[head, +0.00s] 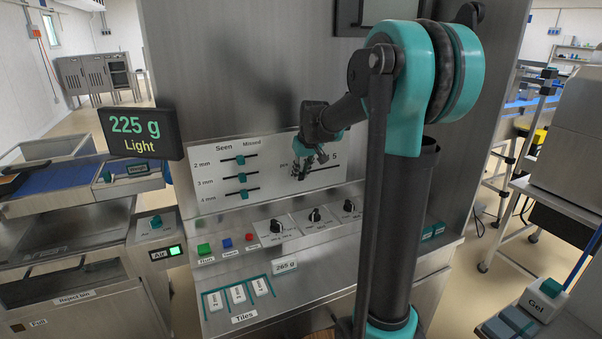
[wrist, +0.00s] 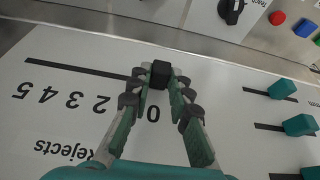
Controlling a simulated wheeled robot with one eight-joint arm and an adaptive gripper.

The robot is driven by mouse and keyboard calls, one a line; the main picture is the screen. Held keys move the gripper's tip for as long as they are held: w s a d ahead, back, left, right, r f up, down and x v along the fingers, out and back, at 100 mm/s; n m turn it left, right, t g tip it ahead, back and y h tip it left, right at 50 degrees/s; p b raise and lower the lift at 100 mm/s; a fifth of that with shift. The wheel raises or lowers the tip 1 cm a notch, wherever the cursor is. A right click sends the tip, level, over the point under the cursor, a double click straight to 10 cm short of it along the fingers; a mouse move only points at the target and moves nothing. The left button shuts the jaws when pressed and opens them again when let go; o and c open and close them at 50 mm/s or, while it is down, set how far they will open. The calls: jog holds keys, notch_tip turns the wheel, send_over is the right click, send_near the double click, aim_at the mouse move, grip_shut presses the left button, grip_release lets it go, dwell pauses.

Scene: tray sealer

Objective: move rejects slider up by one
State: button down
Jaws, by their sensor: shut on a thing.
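The rejects slider has a dark block-shaped knob (wrist: 160,70) between my fingertips. My gripper (wrist: 158,82) is shut on this knob, which stands about level with the 0 mark. The printed scale (wrist: 75,100) runs 0 to 5 along a dark slot (wrist: 75,70), and the 1 is hidden behind a finger. The wrist view is upside down, with the word Rejects at lower left. In the head view my gripper (head: 307,172) is at the white panel (head: 265,195), covering the knob and most of the scale; only the 5 shows clearly.
Teal sliders (head: 241,160) marked Seen and Missed sit left of my gripper. Black knobs (head: 314,215) and coloured buttons (head: 204,249) are below on the ledge. A display (head: 138,133) reads 225 g Light. Labelled tiles (head: 238,294) lie at the front.

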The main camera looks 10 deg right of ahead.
jog(key=shift+w+d, duration=0.2)
jog(key=shift+d, duration=0.55)
jog(key=shift+w+d, duration=0.2)
jog(key=shift+d, duration=0.55)
jog(key=c, duration=1.4)
grip_release()
jog(key=v, duration=1.2)
jog(key=shift+s, duration=0.1)
